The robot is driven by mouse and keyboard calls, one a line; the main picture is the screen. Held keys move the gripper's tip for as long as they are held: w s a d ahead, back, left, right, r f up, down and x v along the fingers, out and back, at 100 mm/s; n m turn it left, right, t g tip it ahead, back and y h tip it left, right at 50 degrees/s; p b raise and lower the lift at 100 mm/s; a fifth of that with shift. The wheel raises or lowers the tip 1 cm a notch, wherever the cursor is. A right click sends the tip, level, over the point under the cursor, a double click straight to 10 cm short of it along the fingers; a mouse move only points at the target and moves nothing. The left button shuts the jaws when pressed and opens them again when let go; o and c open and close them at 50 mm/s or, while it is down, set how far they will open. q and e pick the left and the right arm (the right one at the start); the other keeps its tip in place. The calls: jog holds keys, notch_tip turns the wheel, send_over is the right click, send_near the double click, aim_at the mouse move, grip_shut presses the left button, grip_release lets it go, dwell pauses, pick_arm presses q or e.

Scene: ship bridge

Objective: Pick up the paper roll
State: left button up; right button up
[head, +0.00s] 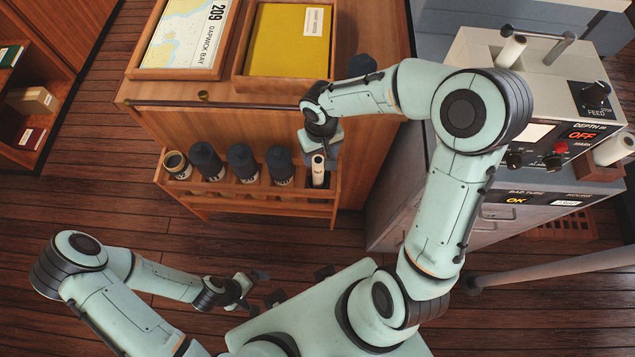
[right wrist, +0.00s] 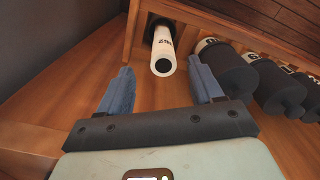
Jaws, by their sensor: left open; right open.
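A slim white paper roll (head: 317,168) stands in the right-end slot of the low wooden rack (head: 250,208). In the right wrist view the white roll (right wrist: 163,52) shows its hollow end and dark printed marks, with a dark piece behind its far part. My right gripper (head: 322,148) is open at the right end of the rack. Its two blue-grey fingers lie to either side of the roll's line in the wrist view, and the roll's end is a little ahead of them. My left gripper (head: 245,290) is open and empty, low above the floor.
Several dark-capped rolls (head: 242,160) stand in the other slots, close beside the right gripper. The wooden chart cabinet (head: 255,125) rises behind the rack. Floor in front is clear.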

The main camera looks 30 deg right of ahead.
jog(key=f, duration=0.6)
jog(key=shift+w+a+f, duration=0.1)
jog(key=shift+w+f, duration=0.1)
jog(key=shift+f, duration=0.05)
pick_arm(q)
jog(key=shift+f, duration=0.15)
pick_arm(e)
jog(key=shift+c, duration=0.4)
grip_shut()
jog(key=shift+r, duration=0.1)
pick_arm(q)
jog(key=w+r+p, duration=0.4)
jog(key=w+r, duration=0.1)
jog(key=shift+w+r+t, duration=0.25)
jog(key=shift+r+t, duration=0.1)
jog(key=shift+t, duration=0.05)
pick_arm(e)
notch_tip(320, 180, up, 34)
send_over(318, 161)
